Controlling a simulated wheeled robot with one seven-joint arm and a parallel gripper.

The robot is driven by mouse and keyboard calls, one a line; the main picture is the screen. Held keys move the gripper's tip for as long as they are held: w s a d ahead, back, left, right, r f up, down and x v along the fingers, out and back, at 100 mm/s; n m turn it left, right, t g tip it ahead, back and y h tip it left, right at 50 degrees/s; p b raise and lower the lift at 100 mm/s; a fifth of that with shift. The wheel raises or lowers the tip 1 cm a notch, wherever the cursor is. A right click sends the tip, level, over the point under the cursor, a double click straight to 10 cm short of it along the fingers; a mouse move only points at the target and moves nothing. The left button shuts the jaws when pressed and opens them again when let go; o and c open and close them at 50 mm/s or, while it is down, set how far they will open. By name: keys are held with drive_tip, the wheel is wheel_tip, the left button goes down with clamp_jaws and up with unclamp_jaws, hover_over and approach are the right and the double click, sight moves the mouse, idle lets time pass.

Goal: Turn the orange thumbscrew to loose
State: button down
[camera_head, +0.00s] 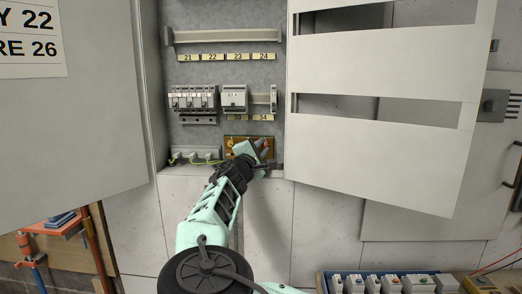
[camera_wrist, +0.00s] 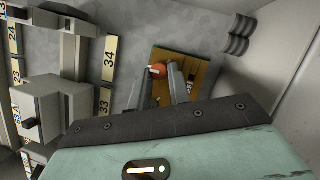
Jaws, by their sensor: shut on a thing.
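The orange thumbscrew (camera_wrist: 157,72) shows in the wrist view as a round orange-red head with a pale mark, on a wooden or brass-coloured plate (camera_wrist: 200,65) fixed to the grey back panel. My gripper (camera_wrist: 162,75) reaches over the plate, its two fingers on either side of the thumbscrew and shut on it. The lower part of the screw is hidden by the fingers. In the head view the plate (camera_head: 231,140) sits at the bottom of the open cabinet, and my gripper (camera_head: 258,147) covers most of it, hiding the screw there.
Breakers (camera_head: 194,98) sit on a rail above the plate, and yellow number labels (camera_head: 212,57) run higher up. Green-yellow wires (camera_head: 196,156) lie at the lower left. A slotted cover panel (camera_head: 385,70) stands close on the right, the cabinet door (camera_head: 75,110) on the left.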

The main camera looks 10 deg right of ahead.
idle(0.3)
drive_tip(key=c, duration=1.3)
unclamp_jaws()
drive_tip(key=v, duration=1.7)
drive_tip(key=shift+s+b, duration=0.2)
drive_tip(key=shift+b, duration=0.15)
drive_tip(key=shift+a+f, duration=0.1)
